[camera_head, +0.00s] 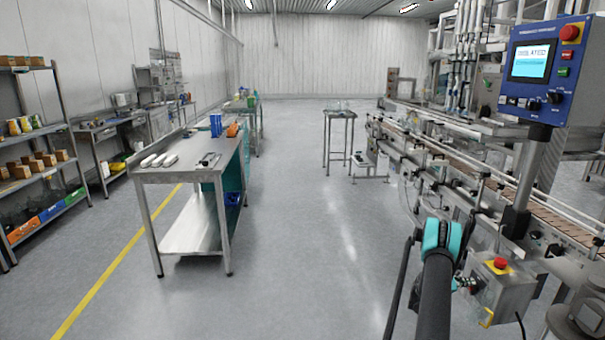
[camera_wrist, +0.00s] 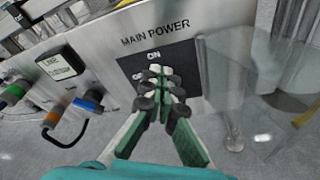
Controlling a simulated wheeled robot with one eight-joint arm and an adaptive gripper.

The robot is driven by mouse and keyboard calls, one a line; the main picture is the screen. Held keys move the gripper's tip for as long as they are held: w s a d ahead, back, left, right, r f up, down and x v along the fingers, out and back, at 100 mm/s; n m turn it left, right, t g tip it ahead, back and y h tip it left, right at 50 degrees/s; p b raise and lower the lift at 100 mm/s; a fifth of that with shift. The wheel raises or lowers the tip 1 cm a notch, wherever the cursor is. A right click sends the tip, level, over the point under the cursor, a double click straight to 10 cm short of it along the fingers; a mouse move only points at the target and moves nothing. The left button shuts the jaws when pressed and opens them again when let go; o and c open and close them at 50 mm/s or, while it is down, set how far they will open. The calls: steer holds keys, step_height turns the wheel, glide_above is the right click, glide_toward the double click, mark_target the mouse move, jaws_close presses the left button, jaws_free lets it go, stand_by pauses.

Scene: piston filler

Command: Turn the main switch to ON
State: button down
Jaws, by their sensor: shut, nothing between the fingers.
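In the wrist view, a grey metal panel (camera_wrist: 195,22) carries the words MAIN POWER. Below them is the black switch plate (camera_wrist: 187,62), with ON at its top and a partly covered label beginning with O at its left. My gripper (camera_wrist: 160,80) is shut, with its dark fingertips together in front of the plate. The fingers cover most of the switch knob, so I cannot tell which way it points or whether they touch it. In the head view, my arm reaches down towards a metal box (camera_head: 505,297) with a red button; the fingers are not clear there.
Left of the plate in the wrist view are a small display (camera_wrist: 62,65) and coloured connectors with cables (camera_wrist: 88,103). A clear, see-through part (camera_wrist: 235,85) stands at the right. In the head view, a blue control panel (camera_head: 550,70) rises on a post above the conveyor (camera_head: 450,170).

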steer(key=shift+s+f, duration=0.2)
steer(key=shift+s, duration=0.35)
steer(key=shift+s+f, duration=0.2)
steer(key=shift+s, duration=0.1)
steer(key=shift+s+d+f, duration=0.1)
steer(key=shift+s+f, duration=0.2)
steer(key=shift+s, duration=0.1)
stand_by(0.3)
steer(key=shift+s+r, duration=0.2)
glide_toward(472, 289)
steer(key=shift+s+d+r, duration=0.2)
steer(key=shift+s+r, duration=0.1)
steer(key=shift+s, duration=0.1)
steer(key=shift+s+d+r, duration=0.25)
steer(key=shift+s+r, duration=0.1)
steer(key=shift+s, duration=0.1)
steer(key=shift+w, duration=0.1)
